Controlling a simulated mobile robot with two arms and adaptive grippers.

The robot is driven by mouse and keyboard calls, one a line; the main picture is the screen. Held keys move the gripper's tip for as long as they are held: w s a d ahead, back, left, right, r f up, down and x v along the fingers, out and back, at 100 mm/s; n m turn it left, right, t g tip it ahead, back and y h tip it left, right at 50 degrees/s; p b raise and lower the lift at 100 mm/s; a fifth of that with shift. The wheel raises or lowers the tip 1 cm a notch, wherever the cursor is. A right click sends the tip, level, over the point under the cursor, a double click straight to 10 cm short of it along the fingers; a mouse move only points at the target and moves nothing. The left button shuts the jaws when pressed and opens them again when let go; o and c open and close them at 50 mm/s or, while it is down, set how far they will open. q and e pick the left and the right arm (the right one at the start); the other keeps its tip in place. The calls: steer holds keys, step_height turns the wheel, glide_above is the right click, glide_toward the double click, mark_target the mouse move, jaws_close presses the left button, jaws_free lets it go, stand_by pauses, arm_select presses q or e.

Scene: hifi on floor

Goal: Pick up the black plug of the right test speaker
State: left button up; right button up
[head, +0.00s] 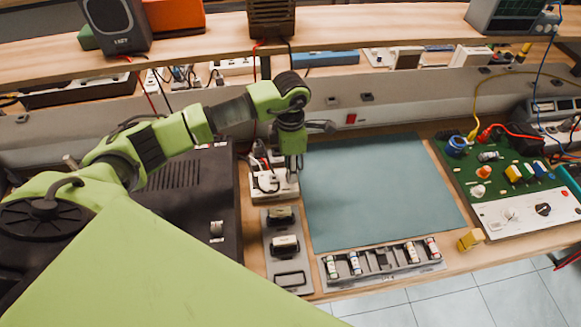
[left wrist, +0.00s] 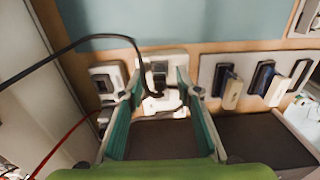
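The socket block also shows in the head view (head: 275,187), partly under my gripper. My left gripper (left wrist: 160,94) is open and points down at the block. The plug appears between its fingertips, with no clear contact. In the head view the gripper (head: 290,165) hides part of the block. My right gripper is out of view.
A grey tray (head: 270,262) stands in front of the block, and a black device (head: 180,185) is to its left. A clear teal mat (head: 380,190) lies to the right. Loose cables and a red lead (left wrist: 65,140) hang near my gripper. The shelf edge is behind.

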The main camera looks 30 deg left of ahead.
arm_select(q)
steer(key=shift+f, duration=0.5)
jaws_close()
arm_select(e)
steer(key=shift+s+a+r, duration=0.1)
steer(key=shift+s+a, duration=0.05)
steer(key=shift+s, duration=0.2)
arm_select(q)
steer(key=shift+r, duration=0.1)
